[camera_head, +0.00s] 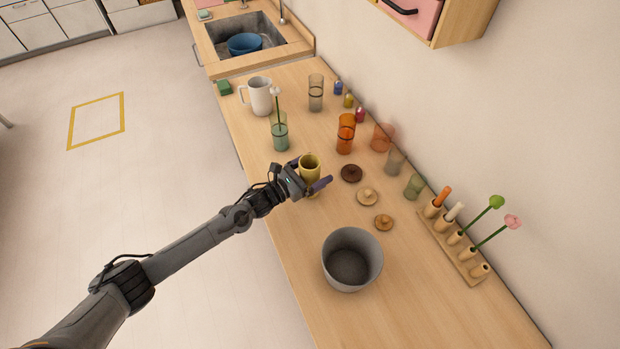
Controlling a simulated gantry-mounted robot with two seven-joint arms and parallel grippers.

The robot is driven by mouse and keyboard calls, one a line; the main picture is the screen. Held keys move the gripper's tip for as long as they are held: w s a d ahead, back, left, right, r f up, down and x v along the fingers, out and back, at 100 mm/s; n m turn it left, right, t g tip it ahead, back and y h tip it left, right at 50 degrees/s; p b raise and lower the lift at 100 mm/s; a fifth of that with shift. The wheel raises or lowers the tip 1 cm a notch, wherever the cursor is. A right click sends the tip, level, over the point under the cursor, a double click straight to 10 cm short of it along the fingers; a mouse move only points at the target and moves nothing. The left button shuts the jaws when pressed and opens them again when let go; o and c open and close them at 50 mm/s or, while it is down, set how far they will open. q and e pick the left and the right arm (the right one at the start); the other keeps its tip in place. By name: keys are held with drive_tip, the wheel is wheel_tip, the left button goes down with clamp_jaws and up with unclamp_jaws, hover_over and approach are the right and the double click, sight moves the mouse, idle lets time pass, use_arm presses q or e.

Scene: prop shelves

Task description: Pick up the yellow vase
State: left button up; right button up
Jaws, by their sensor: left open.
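The yellow vase (310,163) stands upright on the wooden counter, near its left edge and about midway along it. My left gripper (314,175) is at the vase, with its open fingers on either side of it. The dark finger on the right side shows clearly; part of the vase's lower body is hidden by the gripper. I cannot tell whether the fingers touch the vase. My right gripper is not in view.
A teal glass (280,133) with a flower and a white pitcher (260,96) stand behind. Orange glasses (346,134) and round lids (351,173) are to the right. A grey pot (351,260) stands in front. A wooden holder (455,246) is along the wall.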

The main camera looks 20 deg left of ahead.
sight(317, 159)
use_arm(q)
drive_tip(key=shift+c, duration=0.4)
drive_tip(key=c, duration=1.3)
drive_tip(key=shift+r, duration=0.1)
drive_tip(key=shift+r, duration=2)
drive_tip(key=s+d+r, duration=0.6)
drive_tip(key=d+r, duration=0.1)
drive_tip(key=d, duration=0.2)
drive_tip(key=shift+s+d, duration=0.15)
drive_tip(key=shift+d, duration=0.25)
